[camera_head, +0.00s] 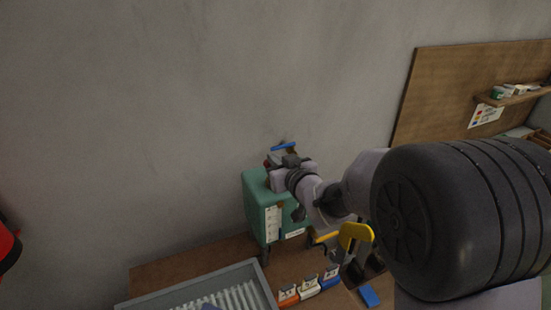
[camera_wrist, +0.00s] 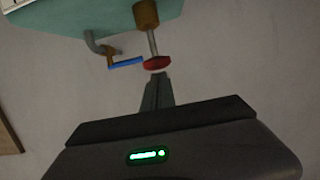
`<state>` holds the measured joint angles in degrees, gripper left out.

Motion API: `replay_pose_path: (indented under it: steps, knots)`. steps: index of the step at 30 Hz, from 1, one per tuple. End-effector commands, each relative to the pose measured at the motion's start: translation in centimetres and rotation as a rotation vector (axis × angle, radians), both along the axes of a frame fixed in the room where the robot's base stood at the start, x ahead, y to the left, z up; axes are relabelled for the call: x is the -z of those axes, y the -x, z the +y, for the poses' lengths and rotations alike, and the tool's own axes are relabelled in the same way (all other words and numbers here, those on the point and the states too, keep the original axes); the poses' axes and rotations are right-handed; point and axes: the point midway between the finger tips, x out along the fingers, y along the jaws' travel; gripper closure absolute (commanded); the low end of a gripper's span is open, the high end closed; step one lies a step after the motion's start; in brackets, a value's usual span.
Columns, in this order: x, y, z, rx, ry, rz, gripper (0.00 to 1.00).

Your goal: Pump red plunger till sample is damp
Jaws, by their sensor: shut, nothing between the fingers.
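The red plunger (camera_wrist: 157,63) has a round red knob on a metal shaft that comes out of a brass collar on the green box (camera_wrist: 75,15). In the wrist view, my gripper (camera_wrist: 159,76) is shut and empty, with its fingertips close to the knob's face; I cannot tell whether they touch. In the head view, the green box (camera_head: 256,200) stands against the wall and my gripper (camera_head: 283,163) is at its top, covering most of the knob. A blue-handled lever (camera_wrist: 126,63) sits beside the plunger. I cannot make out the sample.
A grey tray with a ribbed inside (camera_head: 190,285) lies on the wooden bench (camera_head: 185,262). Orange, white and blue labelled blocks (camera_head: 309,287) stand beside it. A yellow part (camera_head: 356,232) shows near my arm. A wooden board (camera_head: 440,85) with a small shelf is at right.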

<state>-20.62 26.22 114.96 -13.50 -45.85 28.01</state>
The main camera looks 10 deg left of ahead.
Motion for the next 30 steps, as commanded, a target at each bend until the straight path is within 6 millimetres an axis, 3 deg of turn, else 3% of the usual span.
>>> replay_pose_path:
  steps: [5,13,24,26,30]
  knots:
    - [0.5,0.0,0.0,0.000,0.000,0.000,1.00]
    - [4.1,0.0,0.0,-0.002,0.000,0.001,1.00]
    - [3.6,0.0,0.1,0.000,0.002,0.007,1.00]
    - [2.8,0.0,0.3,0.000,0.002,0.006,1.00]
    - [-0.6,-0.3,1.3,0.002,-0.002,-0.001,1.00]
